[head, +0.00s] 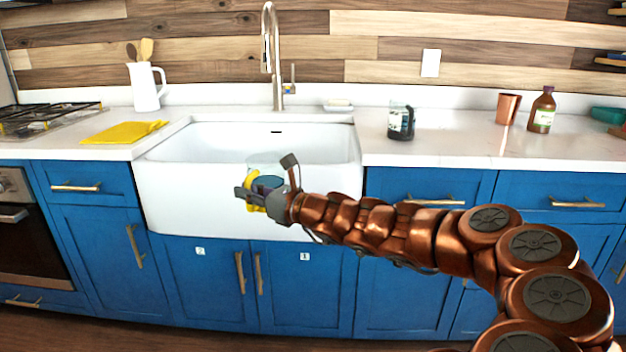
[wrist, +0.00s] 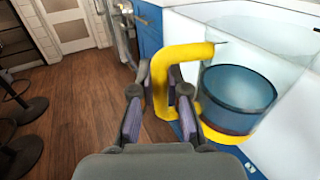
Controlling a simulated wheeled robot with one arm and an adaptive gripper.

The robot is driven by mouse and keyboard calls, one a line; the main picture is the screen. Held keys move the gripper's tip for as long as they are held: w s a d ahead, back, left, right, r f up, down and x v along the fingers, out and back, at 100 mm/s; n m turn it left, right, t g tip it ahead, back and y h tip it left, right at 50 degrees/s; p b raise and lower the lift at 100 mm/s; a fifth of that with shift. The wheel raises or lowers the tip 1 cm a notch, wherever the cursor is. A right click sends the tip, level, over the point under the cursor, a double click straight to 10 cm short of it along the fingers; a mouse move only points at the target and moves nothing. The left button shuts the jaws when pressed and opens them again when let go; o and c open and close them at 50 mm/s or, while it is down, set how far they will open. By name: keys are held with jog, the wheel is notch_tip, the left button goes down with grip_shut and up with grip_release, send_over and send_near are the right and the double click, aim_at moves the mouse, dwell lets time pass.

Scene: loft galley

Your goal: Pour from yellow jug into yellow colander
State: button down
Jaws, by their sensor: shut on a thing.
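The jug is a clear vessel with a yellow handle and yellow base ring, holding dark blue contents; it shows in the head view (head: 265,162) and large in the wrist view (wrist: 287,48). My gripper (wrist: 158,100) is shut on the jug's yellow handle, with one finger on each side of it. In the head view my gripper (head: 263,197) holds the jug in the air in front of the white sink, roughly upright. I do not see a yellow colander in either view; the sink's floor is only partly visible.
The white sink (head: 180,190) has a tall faucet (head: 278,60) behind it. A yellow cloth (head: 122,132) and white pitcher (head: 146,88) are left of it. A dark-filled glass mug (head: 401,122), copper cup (head: 508,108) and brown bottle (head: 542,110) stand right.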

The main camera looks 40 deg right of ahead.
jog(key=s+d+r+m+h, duration=0.2)
jog(key=d+r+h, duration=0.3)
jog(key=r, duration=0.4)
jog(key=s+d+r+m+t+h, duration=0.1)
jog(key=d+r+m+h, duration=0.3)
jog(key=d+r, duration=0.4)
jog(key=shift+s+r+m+h, duration=0.35)
jog(key=shift+s+m+h, duration=0.05)
jog(key=shift+s+h, duration=0.4)
